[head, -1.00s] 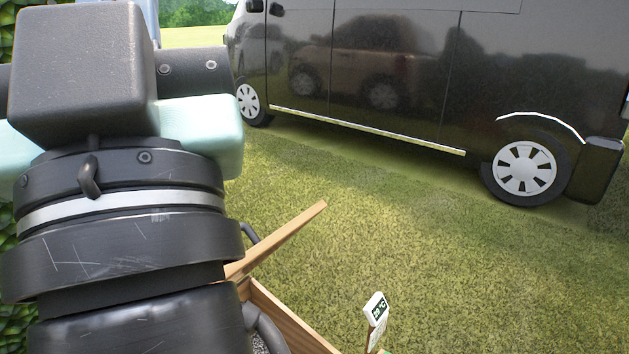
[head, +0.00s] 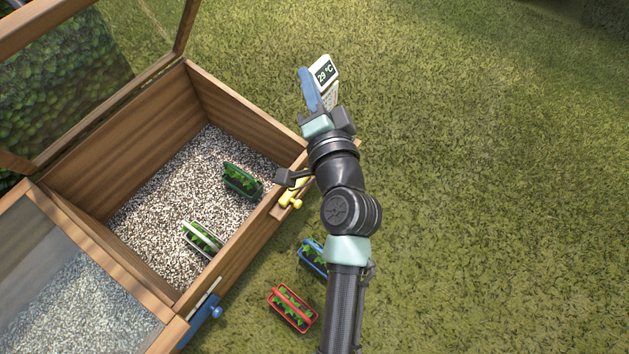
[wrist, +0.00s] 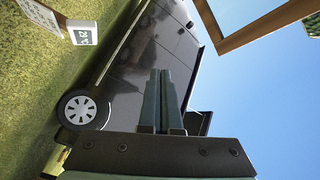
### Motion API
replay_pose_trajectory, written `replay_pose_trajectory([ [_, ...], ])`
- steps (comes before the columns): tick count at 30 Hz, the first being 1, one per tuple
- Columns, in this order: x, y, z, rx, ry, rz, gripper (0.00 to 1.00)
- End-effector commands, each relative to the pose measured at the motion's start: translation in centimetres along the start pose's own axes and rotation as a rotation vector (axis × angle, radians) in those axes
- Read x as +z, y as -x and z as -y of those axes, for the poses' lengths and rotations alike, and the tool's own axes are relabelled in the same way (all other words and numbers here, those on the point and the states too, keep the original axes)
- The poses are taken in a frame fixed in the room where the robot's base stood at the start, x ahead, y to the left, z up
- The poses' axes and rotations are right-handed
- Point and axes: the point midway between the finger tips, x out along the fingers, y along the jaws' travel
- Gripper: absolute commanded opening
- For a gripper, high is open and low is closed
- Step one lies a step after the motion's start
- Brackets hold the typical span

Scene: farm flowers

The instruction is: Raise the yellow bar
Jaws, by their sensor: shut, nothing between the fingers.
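The yellow bar (head: 292,191) is on the outer front wall of the wooden planter box (head: 240,245), near its right corner. It is short and has a round knob; part of my arm hides some of it in the head view. A yellow piece (wrist: 54,161), probably the same bar, shows at the lower left edge of the wrist view. My gripper (head: 305,75) is above and beyond the bar, pointing away from it, overlapping the thermometer sign in the picture. In the wrist view my gripper's fingers (wrist: 161,73) are together and empty.
One glazed lid (head: 110,75) stands open; the other (head: 60,290) is closed. A blue bar (head: 208,311) is on the same wall. Green and white planters stand inside the box; red (head: 293,308) and blue ones stand on grass. The thermometer sign (head: 326,76) is near my gripper.

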Motion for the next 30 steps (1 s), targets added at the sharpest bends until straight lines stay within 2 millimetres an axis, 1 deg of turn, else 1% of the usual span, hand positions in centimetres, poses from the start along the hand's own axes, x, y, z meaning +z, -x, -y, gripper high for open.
replay_pose_trajectory([
  [1, 2.8, 0.9, -5.8, 0.051, -0.1, 0.021, 0.0],
  [2, 4.0, 1.4, -8.1, 0.075, -0.158, 0.028, 0.0],
  [3, 5.5, 2.2, -11.3, 0.109, -0.235, 0.033, 0.0],
  [5, 7.8, 3.6, -15.7, 0.158, -0.348, 0.037, 0.0],
  [6, 9.2, 4.5, -18.4, 0.19, -0.42, 0.036, 0.0],
  [9, 12.3, 7.1, -24.1, 0.264, -0.578, 0.022, 0.0],
  [12, 14.6, 9.3, -28.2, 0.321, -0.697, 0.001, 0.0],
  [15, 16.1, 10.9, -30.8, 0.359, -0.775, -0.017, 0.0],
  [18, 16.8, 11.8, -31.9, 0.378, -0.815, -0.027, 0.0],
  [21, 17.0, 12.0, -32.2, 0.384, -0.829, -0.031, 0.0],
  [30, 16.9, 11.8, -32.1, 0.382, -0.826, -0.03, 0.0],
])
